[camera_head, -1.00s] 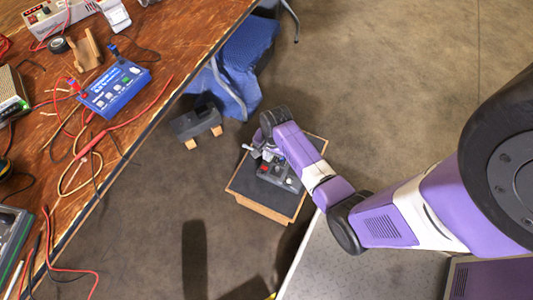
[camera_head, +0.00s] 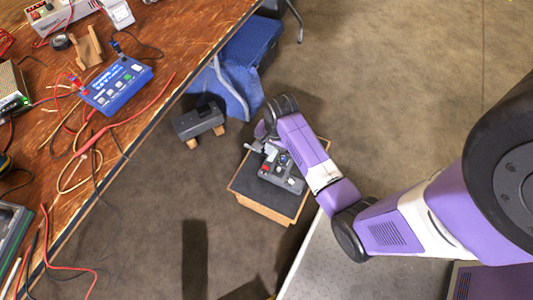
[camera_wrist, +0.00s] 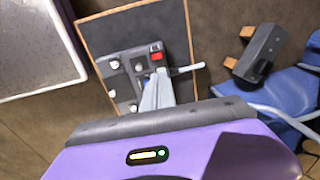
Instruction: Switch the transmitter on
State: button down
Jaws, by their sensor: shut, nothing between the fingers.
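The transmitter (camera_head: 284,178) is a grey box with a red switch (camera_head: 264,169) and several pale knobs. It lies on a dark-topped wooden stand (camera_head: 246,192). The wrist view shows the transmitter (camera_wrist: 120,84) with its red switch (camera_wrist: 157,56) and a pale rod (camera_wrist: 188,69) sticking out to the right. My gripper (camera_wrist: 158,82) is shut and empty. Its fingers cover part of the transmitter, close to the red switch in the picture. I cannot tell whether they touch it. Whether the switch is on or off is not clear.
A dark block with wooden feet (camera_head: 198,121) sits on the floor left of the stand. A blue chair (camera_head: 243,62) is behind it. A wooden bench (camera_head: 165,60) with a blue box (camera_head: 117,86) and loose wires fills the left. Floor beyond the stand is clear.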

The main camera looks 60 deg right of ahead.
aim_at(264, 166)
jog(key=shift+w+a+f+b, duration=0.1)
jog(key=shift+f+b, duration=0.15)
jog(key=shift+b, duration=0.6)
jog(key=shift+r, duration=0.3)
jog(key=f+b, duration=0.2)
jog(key=f, duration=0.2)
jog(key=w+f+b, duration=0.1)
jog(key=f+b, duration=0.1)
jog(key=f, duration=0.3)
jog(key=f+b, duration=0.2)
jog(key=f, duration=0.2)
jog(key=shift+w+f, duration=0.3)
jog(key=shift+f, duration=0.1)
